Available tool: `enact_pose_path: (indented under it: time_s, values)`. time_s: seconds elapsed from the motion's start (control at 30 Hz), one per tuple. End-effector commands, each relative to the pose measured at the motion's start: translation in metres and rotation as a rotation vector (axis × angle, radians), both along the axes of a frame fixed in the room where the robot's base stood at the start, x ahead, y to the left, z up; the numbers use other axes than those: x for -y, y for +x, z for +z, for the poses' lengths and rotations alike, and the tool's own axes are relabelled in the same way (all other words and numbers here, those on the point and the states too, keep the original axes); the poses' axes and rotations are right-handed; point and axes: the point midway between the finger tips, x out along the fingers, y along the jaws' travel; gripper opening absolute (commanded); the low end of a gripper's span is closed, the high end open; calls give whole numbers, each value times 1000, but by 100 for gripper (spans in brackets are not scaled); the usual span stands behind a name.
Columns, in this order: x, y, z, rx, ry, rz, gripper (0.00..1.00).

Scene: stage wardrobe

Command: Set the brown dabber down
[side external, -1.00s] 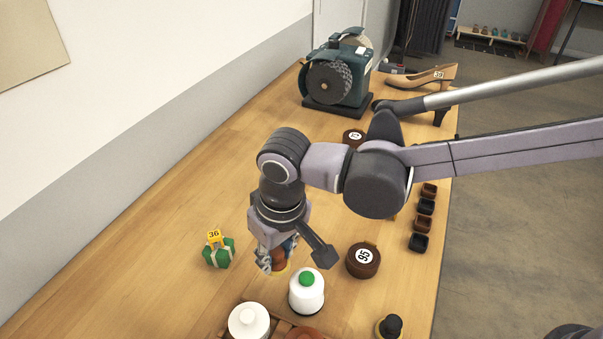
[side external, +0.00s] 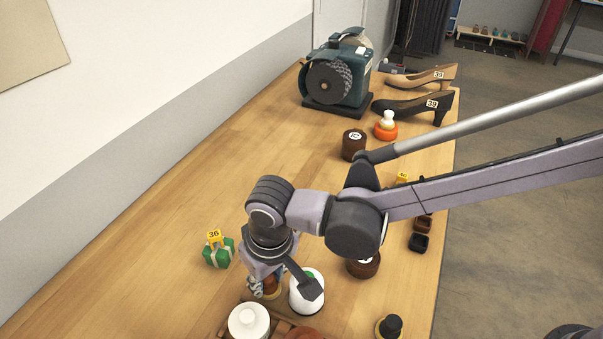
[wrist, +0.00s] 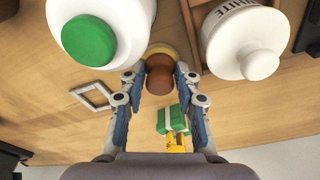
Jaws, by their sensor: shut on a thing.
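My gripper (side external: 264,284) is shut on the brown dabber (side external: 271,287). In the wrist view the dabber (wrist: 160,78) sits between my two fingertips (wrist: 159,74), brown knob toward me and yellowish base away. It is low beside the white bottle with a green cap (side external: 306,293). My fingers and wrist partly hide it in the side view, and I cannot tell whether its base touches the surface under it.
A white lidded jar (side external: 248,321) stands in front, labelled in the wrist view (wrist: 240,42). A green block with yellow tag 36 (side external: 218,252) is to the left. A brown round tin (side external: 364,266) and black-knobbed dabber (side external: 390,326) are to the right. The left tabletop is clear.

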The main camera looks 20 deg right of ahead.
Motion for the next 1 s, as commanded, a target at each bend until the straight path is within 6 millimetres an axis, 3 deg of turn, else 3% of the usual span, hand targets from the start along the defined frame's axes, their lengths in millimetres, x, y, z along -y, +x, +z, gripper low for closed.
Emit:
enact_pose_path:
  time_s: [0.03, 0.1, 0.53, 1.0]
  values:
    - [0, 0, 0, 0, 0, 0, 38]
    - [0, 0, 0, 0, 0, 0, 55]
    - [0, -1, 8, 0, 0, 0, 55]
    - [5, -13, 93, 0, 0, 0, 55]
